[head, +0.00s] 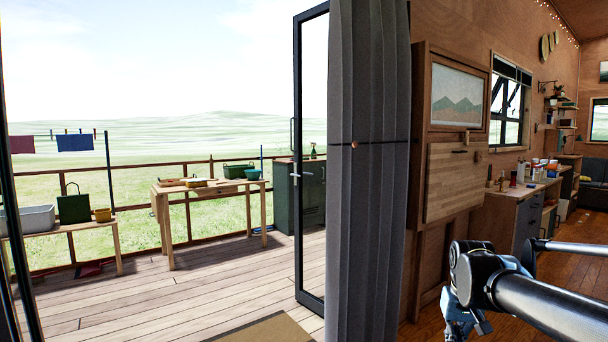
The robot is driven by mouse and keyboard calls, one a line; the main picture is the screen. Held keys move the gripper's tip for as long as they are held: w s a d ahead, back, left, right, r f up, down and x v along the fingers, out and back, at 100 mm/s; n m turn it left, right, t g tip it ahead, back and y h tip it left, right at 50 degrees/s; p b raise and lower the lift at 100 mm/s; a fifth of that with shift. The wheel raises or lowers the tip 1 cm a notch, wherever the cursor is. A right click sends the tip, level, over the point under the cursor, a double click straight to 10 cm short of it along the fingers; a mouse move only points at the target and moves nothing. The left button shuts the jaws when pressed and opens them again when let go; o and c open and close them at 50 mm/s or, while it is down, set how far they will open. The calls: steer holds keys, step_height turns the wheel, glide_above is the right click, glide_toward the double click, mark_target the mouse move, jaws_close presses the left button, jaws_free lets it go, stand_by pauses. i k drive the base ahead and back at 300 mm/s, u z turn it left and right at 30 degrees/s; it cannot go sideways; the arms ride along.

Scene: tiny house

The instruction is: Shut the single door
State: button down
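The single door (297,160) is a dark-framed glass door at the centre of the head view. It stands open outward over the deck, seen nearly edge-on, with a long pull handle and a lever on its left side. A grey curtain (365,230) hangs to its right and hides part of the door and its hinge side. My arm reaches in from the lower right. The end part of my arm shows low at the right, well away from the door and inside the room. The fingers of my gripper are not clearly in view.
The doorway opens onto a wooden deck (200,285) with a railing. A wooden table (165,225) and a green cabinet (310,200) stand outside. A mat (265,330) lies at the threshold. Inside at the right are a wall-mounted wooden panel (452,190) and a counter (515,190).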

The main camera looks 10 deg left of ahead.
mark_target(314, 303)
steer(key=u, duration=0.7)
steer(key=i, duration=1.1)
steer(key=u, duration=0.55)
steer(key=i, duration=0.65)
steer(key=u, duration=0.9)
steer(key=i, duration=1.1)
steer(key=z, duration=0.55)
steer(key=i, duration=1.05)
steer(key=z, duration=0.7)
